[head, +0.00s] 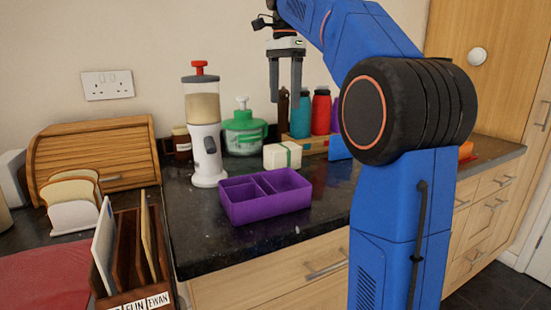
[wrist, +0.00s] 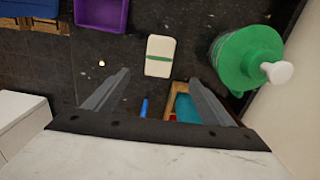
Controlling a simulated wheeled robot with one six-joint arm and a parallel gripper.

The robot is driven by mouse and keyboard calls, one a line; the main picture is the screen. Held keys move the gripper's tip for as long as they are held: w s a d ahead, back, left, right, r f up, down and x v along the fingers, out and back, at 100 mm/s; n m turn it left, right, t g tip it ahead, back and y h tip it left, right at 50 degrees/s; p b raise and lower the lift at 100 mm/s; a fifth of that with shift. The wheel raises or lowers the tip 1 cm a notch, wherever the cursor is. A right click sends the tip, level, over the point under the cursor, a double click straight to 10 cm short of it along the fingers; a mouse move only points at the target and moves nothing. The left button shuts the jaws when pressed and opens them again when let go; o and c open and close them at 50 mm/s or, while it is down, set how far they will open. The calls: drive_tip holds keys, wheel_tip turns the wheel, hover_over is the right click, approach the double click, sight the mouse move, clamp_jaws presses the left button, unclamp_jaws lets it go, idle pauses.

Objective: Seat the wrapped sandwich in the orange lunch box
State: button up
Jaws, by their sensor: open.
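The wrapped sandwich, a white block with a green band (head: 283,156), lies on the dark counter just behind the purple box. It also shows in the wrist view (wrist: 160,56), beyond my fingertips. My gripper (head: 285,92) is open and empty, pointing down, well above the sandwich; in the wrist view its fingers (wrist: 158,80) are spread apart. An orange thing (head: 466,150) shows at the right end of the counter, mostly hidden behind my arm; I cannot tell whether it is the orange lunch box.
A purple divided lunch box (head: 265,210) stands in front of the sandwich, its visible compartments empty. A green-lidded pot (head: 244,135) and a white dispenser (head: 206,150) stand to the left. Teal (head: 300,118) and red (head: 321,112) bottles stand behind. The front counter edge is clear.

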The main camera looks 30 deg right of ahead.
approach(283, 146)
drive_tip(key=f, duration=0.5)
drive_tip(key=shift+w+d, duration=0.25)
drive_tip(key=shift+a+f, duration=0.2)
drive_tip(key=shift+f, duration=2.55)
drive_tip(key=shift+c, duration=0.7)
drive_tip(key=c, duration=1.1)
wheel_tip(283, 146, up, 10)
drive_tip(key=shift+f, duration=0.2)
drive_tip(key=shift+c, duration=0.2)
drive_tip(key=shift+r, duration=0.2)
drive_tip(key=shift+s, duration=0.15)
